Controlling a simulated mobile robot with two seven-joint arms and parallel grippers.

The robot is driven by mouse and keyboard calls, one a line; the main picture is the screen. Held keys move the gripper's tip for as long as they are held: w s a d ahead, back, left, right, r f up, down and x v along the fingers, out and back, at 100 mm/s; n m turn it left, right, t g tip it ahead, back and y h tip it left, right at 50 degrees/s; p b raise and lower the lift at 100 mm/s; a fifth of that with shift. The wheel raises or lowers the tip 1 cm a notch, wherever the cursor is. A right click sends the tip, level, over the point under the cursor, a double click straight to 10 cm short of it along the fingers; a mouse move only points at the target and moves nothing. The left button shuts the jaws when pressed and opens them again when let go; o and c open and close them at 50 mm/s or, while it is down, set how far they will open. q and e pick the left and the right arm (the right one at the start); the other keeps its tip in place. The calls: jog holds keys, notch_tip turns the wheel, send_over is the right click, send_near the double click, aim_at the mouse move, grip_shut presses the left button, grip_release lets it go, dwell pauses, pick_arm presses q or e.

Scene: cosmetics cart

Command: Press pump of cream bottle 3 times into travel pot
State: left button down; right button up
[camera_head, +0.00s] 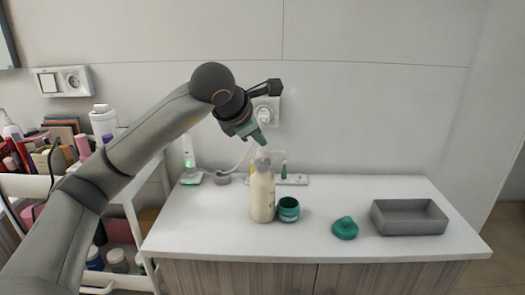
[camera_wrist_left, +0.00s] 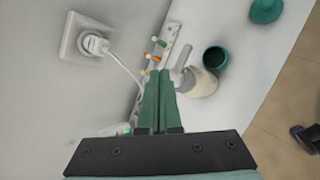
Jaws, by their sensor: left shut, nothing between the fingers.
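The cream bottle (camera_head: 263,195), cream-coloured with a grey pump top (camera_head: 262,162), stands upright on the white counter. The open green travel pot (camera_head: 288,209) stands just right of it. Its green lid (camera_head: 345,228) lies on the counter further right. My left gripper (camera_head: 261,140) is shut and empty, pointing down just above the pump; I cannot tell whether it touches. My right gripper is not in view.
A grey tray (camera_head: 409,232) sits at the counter's right. A charging toothbrush (camera_head: 189,165) stands at the back left, with a cable to the wall socket. A rack with several small coloured items (camera_head: 284,172) is behind the bottle. A white cart (camera_head: 136,215) with cosmetics stands left.

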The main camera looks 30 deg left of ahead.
aim_at(259, 151)
pick_arm(q)
jog(key=shift+f+b, duration=0.65)
jog(key=shift+f, duration=0.3)
dwell(0.9)
jog(key=shift+r, duration=0.1)
jog(key=shift+r+p, duration=1.1)
jog(key=shift+r, duration=0.15)
jog(key=shift+r, duration=0.1)
notch_tip(259, 151, up, 5)
jog(key=p, duration=0.4)
dwell(1.0)
dwell(1.2)
